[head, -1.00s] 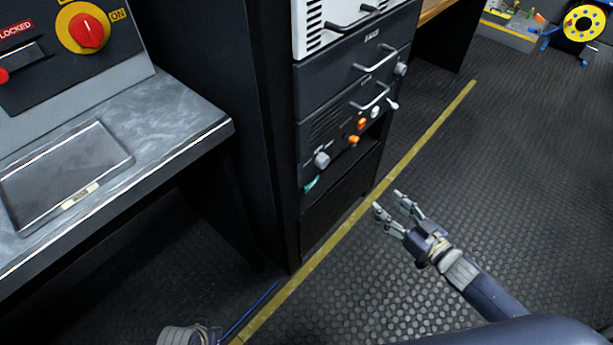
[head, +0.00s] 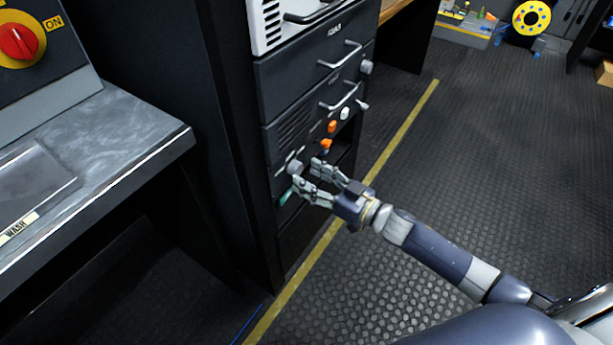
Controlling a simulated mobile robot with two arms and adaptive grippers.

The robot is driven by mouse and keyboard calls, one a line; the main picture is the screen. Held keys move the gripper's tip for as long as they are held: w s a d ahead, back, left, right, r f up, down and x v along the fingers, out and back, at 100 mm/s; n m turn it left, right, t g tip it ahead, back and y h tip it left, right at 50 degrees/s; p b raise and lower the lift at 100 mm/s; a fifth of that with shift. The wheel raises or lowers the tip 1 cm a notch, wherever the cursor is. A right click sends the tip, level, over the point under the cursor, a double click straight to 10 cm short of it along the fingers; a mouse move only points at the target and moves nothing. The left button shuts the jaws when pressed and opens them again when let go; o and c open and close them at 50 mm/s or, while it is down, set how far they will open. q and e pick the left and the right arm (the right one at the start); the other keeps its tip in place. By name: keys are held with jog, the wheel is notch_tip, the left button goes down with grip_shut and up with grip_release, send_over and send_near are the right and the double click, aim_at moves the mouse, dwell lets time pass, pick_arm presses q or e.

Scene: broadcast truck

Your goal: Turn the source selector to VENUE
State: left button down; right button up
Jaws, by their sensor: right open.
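A rack panel (head: 305,140) low in the black rack carries a grey knob (head: 295,168) at its lower left, which looks like the source selector. Its label and pointer are too small to read, so I cannot tell its setting. My right gripper (head: 307,174) is open and empty, with its fingertips close to the knob, one above right and one below it. I cannot tell whether they touch it. My left gripper is out of view.
Orange knobs (head: 326,145), a white knob (head: 345,113) and metal handles (head: 340,97) stick out near my right gripper. A grey-topped desk (head: 110,125) stands at the left. The floor right of the yellow line (head: 395,145) is clear.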

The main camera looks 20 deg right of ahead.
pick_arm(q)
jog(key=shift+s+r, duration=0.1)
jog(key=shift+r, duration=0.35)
pick_arm(e)
jog(key=shift+x, duration=0.85)
jog(key=shift+c, duration=0.2)
jog(key=c, duration=1)
